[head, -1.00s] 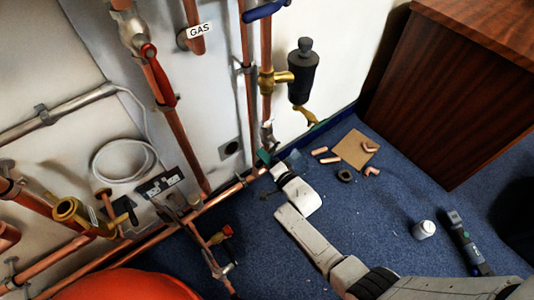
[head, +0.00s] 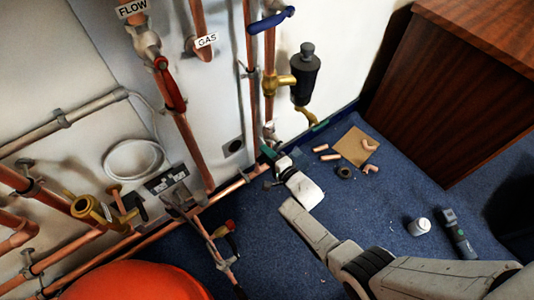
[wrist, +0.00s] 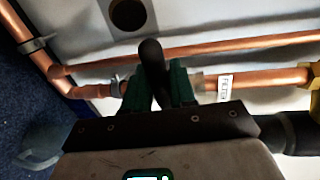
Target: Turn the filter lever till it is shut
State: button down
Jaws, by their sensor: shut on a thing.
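In the wrist view, the filter lever (wrist: 153,70) is a dark, round-ended handle at a copper pipe beside a small white label (wrist: 225,87) that I cannot read clearly. My gripper (wrist: 160,92) is shut on it, one green finger on each side. The lever's base is hidden behind the fingers. In the head view, my gripper (head: 268,153) is at the foot of the vertical copper pipe, below the black filter canister (head: 304,80). The lever is hidden or too small to tell there.
Several copper offcuts (head: 326,152), a cardboard piece (head: 356,147), a white tin (head: 419,226) and a torch-like tool (head: 457,233) lie on the blue floor. A wooden cabinet (head: 455,100) stands right.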

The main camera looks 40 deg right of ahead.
jog(key=shift+r, duration=0.2)
jog(key=c, duration=1.1)
grip_release()
jog(key=s+p, duration=0.1)
jog(key=s, duration=0.2)
jog(key=s+r+p, duration=0.1)
jog(key=s+p, duration=0.1)
jog(key=s, duration=0.2)
jog(key=s+p, duration=0.1)
jog(key=s, duration=0.2)
jog(key=shift+s+r, duration=0.35)
jog(key=shift+d, duration=0.1)
